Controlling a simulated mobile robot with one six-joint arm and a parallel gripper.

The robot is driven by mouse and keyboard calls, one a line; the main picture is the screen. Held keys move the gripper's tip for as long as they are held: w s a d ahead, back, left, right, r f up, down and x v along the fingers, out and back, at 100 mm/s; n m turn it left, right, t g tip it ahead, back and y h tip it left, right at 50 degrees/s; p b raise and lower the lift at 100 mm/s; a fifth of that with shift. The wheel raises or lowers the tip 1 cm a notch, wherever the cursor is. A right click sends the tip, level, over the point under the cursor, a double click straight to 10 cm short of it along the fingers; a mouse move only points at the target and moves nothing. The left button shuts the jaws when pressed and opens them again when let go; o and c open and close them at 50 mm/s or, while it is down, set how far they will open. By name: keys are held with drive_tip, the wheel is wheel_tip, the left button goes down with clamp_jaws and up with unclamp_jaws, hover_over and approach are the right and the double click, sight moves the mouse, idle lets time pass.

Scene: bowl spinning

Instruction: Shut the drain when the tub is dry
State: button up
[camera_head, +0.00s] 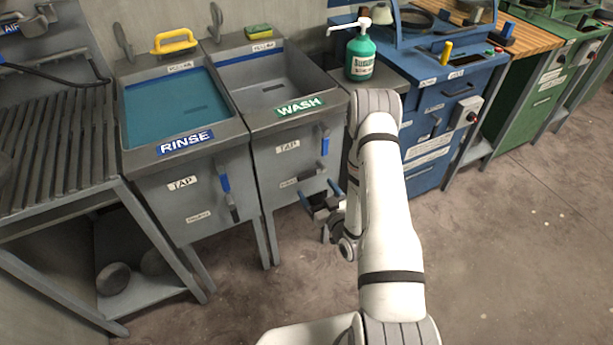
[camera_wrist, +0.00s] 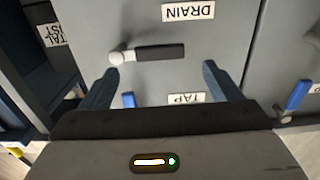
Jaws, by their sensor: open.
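The WASH tub (camera_head: 245,75) is grey inside, and I see no water in it. Its front panel (camera_wrist: 225,50) fills much of the wrist view, upside down. The drain lever (camera_wrist: 160,52) has a black grip and a pale pivot, and lies horizontal beside the DRAIN label (camera_wrist: 188,11). My gripper (camera_wrist: 160,82) is open and empty, facing the panel, with the lever's grip ahead between the lines of its fingers. The fingers look apart from the lever. In the head view my gripper (camera_head: 322,195) is low in front of the tub, partly hidden by my arm.
A blue tap lever (camera_wrist: 128,99) is close to the left finger in the wrist view. The RINSE tub (camera_head: 130,110) at the left holds blue-green water. A green soap bottle (camera_head: 360,58) stands right of the WASH tub. The floor (camera_head: 500,260) at the right is clear.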

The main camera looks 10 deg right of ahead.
sight(307, 177)
drive_tip(key=x, duration=0.7)
drive_tip(key=shift+w+a, duration=0.1)
drive_tip(key=shift+w, duration=0.15)
drive_tip(key=shift+c, duration=0.6)
drive_tip(key=c, duration=1.3)
